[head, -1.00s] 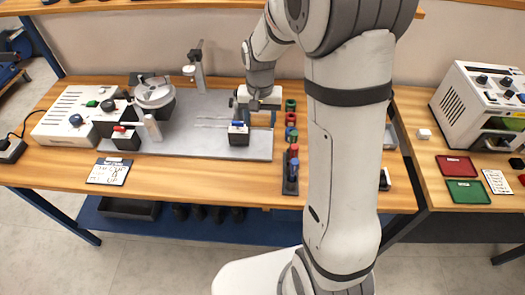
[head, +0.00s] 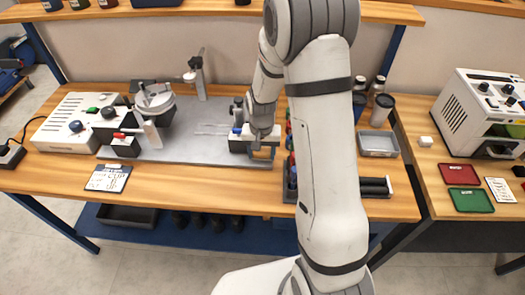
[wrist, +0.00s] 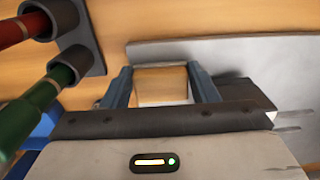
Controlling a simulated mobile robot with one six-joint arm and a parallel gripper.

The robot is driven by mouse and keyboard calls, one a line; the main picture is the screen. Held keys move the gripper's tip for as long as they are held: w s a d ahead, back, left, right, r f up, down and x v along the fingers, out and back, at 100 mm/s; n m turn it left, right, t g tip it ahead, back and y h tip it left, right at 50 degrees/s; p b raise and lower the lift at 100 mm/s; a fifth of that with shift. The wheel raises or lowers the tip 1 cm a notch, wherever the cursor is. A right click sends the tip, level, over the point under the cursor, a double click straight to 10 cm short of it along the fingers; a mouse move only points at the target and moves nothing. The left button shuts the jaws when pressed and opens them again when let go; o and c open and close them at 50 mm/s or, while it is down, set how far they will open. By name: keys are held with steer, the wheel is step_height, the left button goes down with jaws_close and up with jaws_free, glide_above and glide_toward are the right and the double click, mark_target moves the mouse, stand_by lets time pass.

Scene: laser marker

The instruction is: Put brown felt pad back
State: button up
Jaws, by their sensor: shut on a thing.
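My gripper (head: 262,152) points down over the right front part of the grey metal plate (head: 190,153). In the wrist view its two blue-grey fingers (wrist: 161,88) are shut on a flat-faced tan-brown piece, which looks like the brown felt pad (wrist: 163,84). The pad also shows as a small tan patch between the fingers in the head view. It appears held above the plate's right edge; the exact gap below it cannot be told. The spot where the pad belongs cannot be made out.
A dark block with a blue knob stands on the plate just left of my gripper. A rack of coloured-handled tools (wrist: 72,45) stands close to the right. A grey tray (head: 377,143) and dark cups lie further right. A note card (head: 108,178) lies at front left.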

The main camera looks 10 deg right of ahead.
mark_target(262, 154)
steer(key=shift+s, duration=0.1)
steer(key=shift+f, duration=0.15)
steer(key=o, duration=1)
step_height(262, 154, up, 12)
steer(key=s+r+n+t, duration=0.1)
steer(key=s+r, duration=0.2)
steer(key=s, duration=0.3)
steer(key=s+r+n+t, duration=0.1)
steer(key=s+r, duration=0.3)
steer(key=s, duration=0.3)
steer(key=s+d+r+n, duration=0.1)
steer(key=s+r, duration=0.2)
steer(key=s, duration=0.4)
steer(key=shift+r+n+t, duration=0.15)
steer(key=shift+n+t, duration=0.15)
steer(key=shift+t, duration=0.1)
